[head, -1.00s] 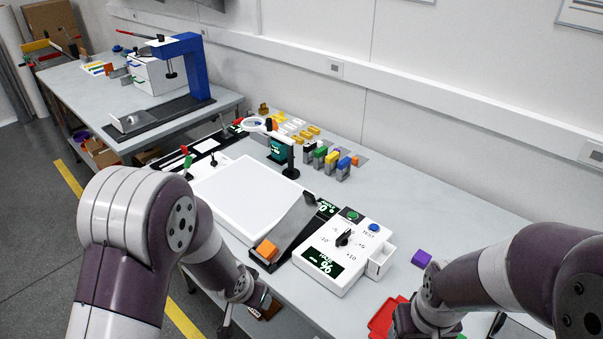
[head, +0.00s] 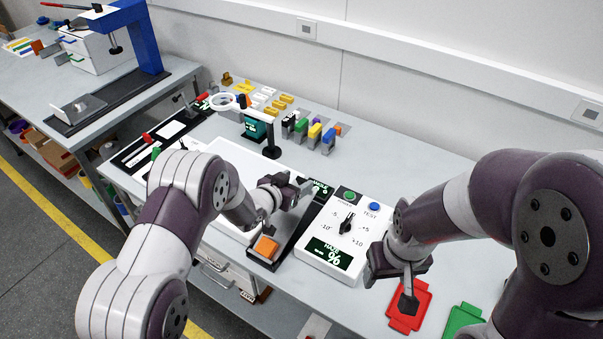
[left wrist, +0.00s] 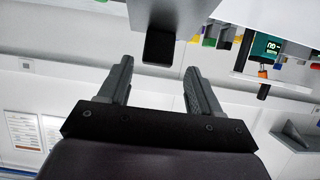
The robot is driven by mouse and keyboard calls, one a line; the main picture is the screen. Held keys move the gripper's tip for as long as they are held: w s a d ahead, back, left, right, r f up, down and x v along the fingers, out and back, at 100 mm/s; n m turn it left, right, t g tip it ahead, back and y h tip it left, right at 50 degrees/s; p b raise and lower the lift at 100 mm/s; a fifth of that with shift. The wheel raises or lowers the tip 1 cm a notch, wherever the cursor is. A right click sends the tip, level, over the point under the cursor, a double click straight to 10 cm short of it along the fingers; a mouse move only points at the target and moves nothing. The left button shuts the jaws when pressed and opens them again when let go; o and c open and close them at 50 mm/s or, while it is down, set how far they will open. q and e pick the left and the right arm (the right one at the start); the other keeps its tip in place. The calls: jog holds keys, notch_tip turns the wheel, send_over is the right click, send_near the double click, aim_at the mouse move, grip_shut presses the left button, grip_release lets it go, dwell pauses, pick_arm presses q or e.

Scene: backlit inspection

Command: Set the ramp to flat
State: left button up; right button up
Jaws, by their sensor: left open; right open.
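The ramp (head: 294,234) is on the table, left of the white control box (head: 345,228). An orange block (head: 265,247) sits at its low near end. In the left wrist view a grey plate with a black tab (left wrist: 158,48), seemingly the ramp's raised end, lies just beyond my fingertips. My left gripper (head: 304,193) is open at the ramp's far upper end, and its open fingers show empty in the wrist view (left wrist: 158,75). The gripper and wrist hide part of the ramp. My right gripper (head: 408,300) hangs above the red tray (head: 404,318), apart from the ramp.
The control box carries a black dial, green and blue buttons and a display. A magnifier (head: 226,103) on a stand and several coloured blocks (head: 315,132) stand behind. A white panel (head: 232,160) lies left of the ramp. A green tray (head: 464,322) is at the front right.

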aim_at(302, 178)
pick_arm(q)
jog(key=x, duration=0.3)
jog(key=shift+d+r, duration=0.1)
jog(key=shift+d, duration=0.25)
jog(key=shift+w+d, duration=0.1)
jog(key=shift+w+f, duration=0.15)
jog(key=shift+f, duration=0.05)
pick_arm(e)
jog(key=shift+s+r, duration=0.15)
jog(key=shift+r, duration=0.3)
